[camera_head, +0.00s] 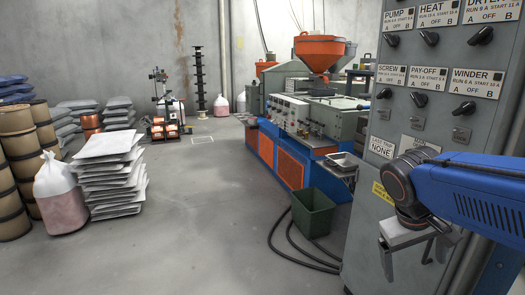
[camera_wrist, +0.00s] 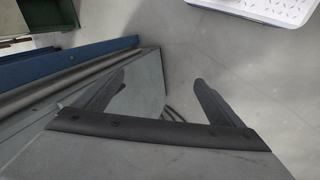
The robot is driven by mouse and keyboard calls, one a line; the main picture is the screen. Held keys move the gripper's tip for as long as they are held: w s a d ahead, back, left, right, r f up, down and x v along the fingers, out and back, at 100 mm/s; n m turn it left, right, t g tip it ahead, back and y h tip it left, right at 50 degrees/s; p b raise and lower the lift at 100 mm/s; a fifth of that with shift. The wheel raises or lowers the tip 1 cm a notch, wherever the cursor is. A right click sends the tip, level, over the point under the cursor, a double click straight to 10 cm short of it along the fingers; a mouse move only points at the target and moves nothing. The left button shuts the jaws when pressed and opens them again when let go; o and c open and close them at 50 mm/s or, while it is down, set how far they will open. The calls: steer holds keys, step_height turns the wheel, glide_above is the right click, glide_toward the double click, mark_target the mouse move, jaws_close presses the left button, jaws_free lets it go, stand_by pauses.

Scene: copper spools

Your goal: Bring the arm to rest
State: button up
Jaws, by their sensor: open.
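My blue arm (camera_head: 475,190) reaches in from the right edge in the head view, in front of the grey control cabinet (camera_head: 360,230). My gripper (camera_head: 410,264) hangs downward at its end, open and empty. In the wrist view my gripper (camera_wrist: 159,78) shows two dark fingers spread apart with nothing between them. Below them are a grey panel edge and the floor. The gripper covers part of the cabinet's lower front; I cannot tell the gap between them.
The cabinet carries labelled black knobs such as the screw knob (camera_head: 384,94). An orange and blue machine (camera_head: 290,165) stands behind, with a green bin (camera_head: 312,213) and black hoses (camera_head: 285,250) on the floor. Stacked sacks (camera_head: 108,180) and drums (camera_head: 22,150) stand left. The middle floor is clear.

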steer(key=s+a+f+t+y, duration=0.3)
steer(key=s+a+f, duration=0.1)
steer(key=s, duration=0.3)
steer(key=shift+s+a+m+y, duration=0.15)
steer(key=shift+a+m+y, duration=0.25)
steer(key=shift+a, duration=0.4)
